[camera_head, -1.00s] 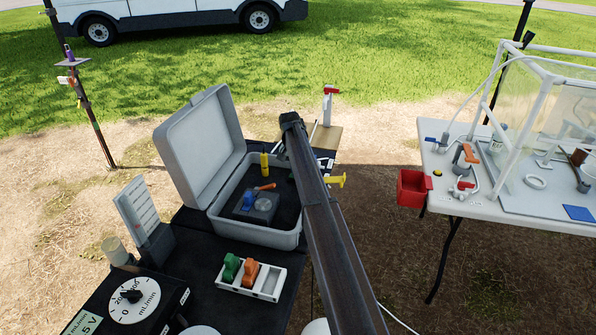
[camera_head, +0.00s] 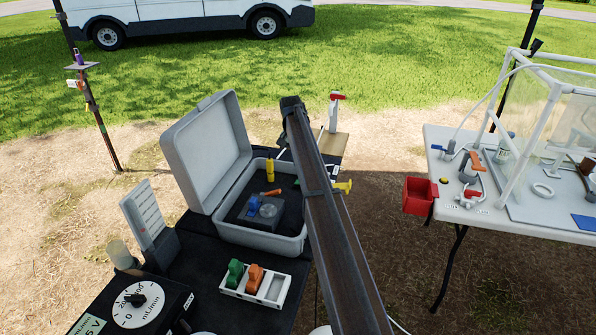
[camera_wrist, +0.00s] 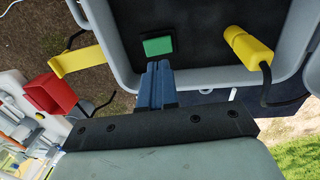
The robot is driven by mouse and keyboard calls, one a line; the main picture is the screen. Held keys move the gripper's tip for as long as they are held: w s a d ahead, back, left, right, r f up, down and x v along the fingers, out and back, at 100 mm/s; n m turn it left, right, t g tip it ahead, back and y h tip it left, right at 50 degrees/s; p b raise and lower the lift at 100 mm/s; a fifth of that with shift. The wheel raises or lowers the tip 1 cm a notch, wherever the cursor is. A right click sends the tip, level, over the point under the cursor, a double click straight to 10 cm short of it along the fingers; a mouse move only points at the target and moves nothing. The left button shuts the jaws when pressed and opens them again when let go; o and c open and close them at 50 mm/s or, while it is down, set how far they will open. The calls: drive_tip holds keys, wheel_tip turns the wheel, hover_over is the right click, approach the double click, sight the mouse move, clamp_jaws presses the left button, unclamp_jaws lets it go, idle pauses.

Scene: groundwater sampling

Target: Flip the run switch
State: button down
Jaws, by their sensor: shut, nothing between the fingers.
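A small green rocker switch (camera_wrist: 158,46), which looks like the run switch, is set in the dark panel inside the grey case (camera_head: 262,240). In the wrist view my gripper (camera_wrist: 155,68) has its blue fingers shut together and empty. The fingertips point at the green switch and sit just below its lower edge in the picture. I cannot tell whether they touch it. In the head view my arm crosses in front of the case's right side and hides the gripper.
A yellow plug (camera_wrist: 250,47) with a black cable is right of the switch in the wrist view. A yellow tab (camera_wrist: 80,62) sticks out outside the case wall. The open lid (camera_head: 205,150) stands at left.

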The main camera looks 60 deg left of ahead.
wheel_tip(320, 180, up, 6)
drive_tip(key=shift+s+a, duration=0.15)
drive_tip(key=shift+a, duration=0.05)
idle(0.4)
drive_tip(key=shift+a+r+t+h, duration=0.15)
drive_tip(key=shift+t+h, duration=0.25)
drive_tip(key=f, duration=0.4)
drive_tip(key=w+d+f, duration=0.1)
drive_tip(key=f, duration=0.4)
drive_tip(key=w+f, duration=0.1)
drive_tip(key=f, duration=0.3)
drive_tip(key=shift+d+f, duration=0.4)
drive_tip(key=shift+w, duration=0.1)
